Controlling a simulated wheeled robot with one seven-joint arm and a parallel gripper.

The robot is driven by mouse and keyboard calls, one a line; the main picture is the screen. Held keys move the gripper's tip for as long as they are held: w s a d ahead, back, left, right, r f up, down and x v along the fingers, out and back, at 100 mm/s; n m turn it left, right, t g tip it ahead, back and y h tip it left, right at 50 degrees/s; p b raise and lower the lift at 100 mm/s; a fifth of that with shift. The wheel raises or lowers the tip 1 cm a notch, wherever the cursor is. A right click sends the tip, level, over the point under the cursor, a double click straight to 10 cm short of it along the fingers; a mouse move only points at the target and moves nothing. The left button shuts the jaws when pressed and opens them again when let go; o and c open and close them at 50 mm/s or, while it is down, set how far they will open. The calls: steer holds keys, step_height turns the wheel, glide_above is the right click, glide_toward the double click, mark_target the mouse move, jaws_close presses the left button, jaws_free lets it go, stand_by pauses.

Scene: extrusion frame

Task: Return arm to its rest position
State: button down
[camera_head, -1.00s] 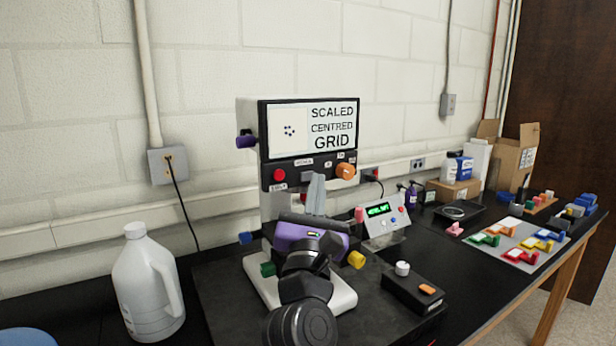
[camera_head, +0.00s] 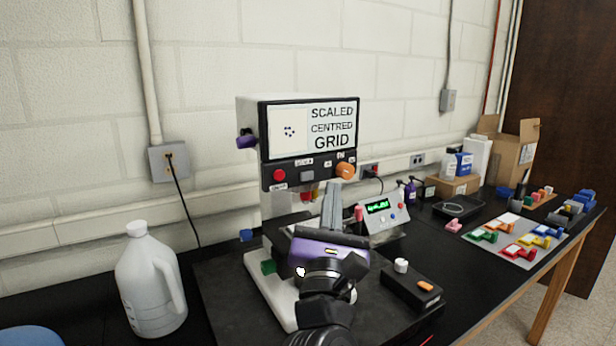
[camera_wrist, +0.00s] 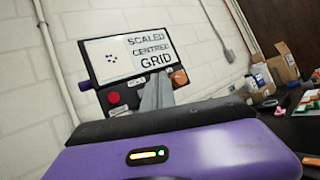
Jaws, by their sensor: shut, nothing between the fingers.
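My gripper (camera_head: 333,200) stands in front of the instrument with a screen (camera_head: 312,128), its grey fingers together, pointing up and away with nothing between them. Its purple body (camera_head: 318,249) and my dark arm cover part of the instrument's white base (camera_head: 272,290). In the wrist view, my gripper's grey fingers (camera_wrist: 157,92) rise in front of the instrument's panel (camera_wrist: 118,97). The screen reads "SCALED CENTRED GRID". A red button (camera_head: 279,175) and an orange knob (camera_head: 345,171) show on the panel, apart from my fingers.
A white jug (camera_head: 150,280) stands at the left. A small control box with a green display (camera_head: 378,207) and a black box with a white knob (camera_head: 412,287) are close on the right. Coloured blocks lie on a grey mat (camera_head: 518,238) farther right. The wall is close behind.

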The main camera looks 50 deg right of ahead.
stand_by(0.6)
steer(key=s+a+f+m+t+y, duration=0.2)
steer(key=a+f+m+t+y, duration=0.5)
steer(key=a+f+m+y, duration=0.65)
steer(key=s+a+f+m+g+y, duration=0.2)
steer(key=s+f, duration=0.6)
steer(key=s, duration=0.6)
steer(key=s+a+f+m+g+y, duration=0.3)
steer(key=s+f+m, duration=0.4)
steer(key=s, duration=0.6)
step_height(320, 180, down, 2)
steer(key=a+g, duration=0.1)
steer(key=a, duration=0.1)
steer(key=shift+s+a+f, duration=0.25)
steer(key=shift+s+a, duration=0.1)
steer(key=shift+y, duration=0.25)
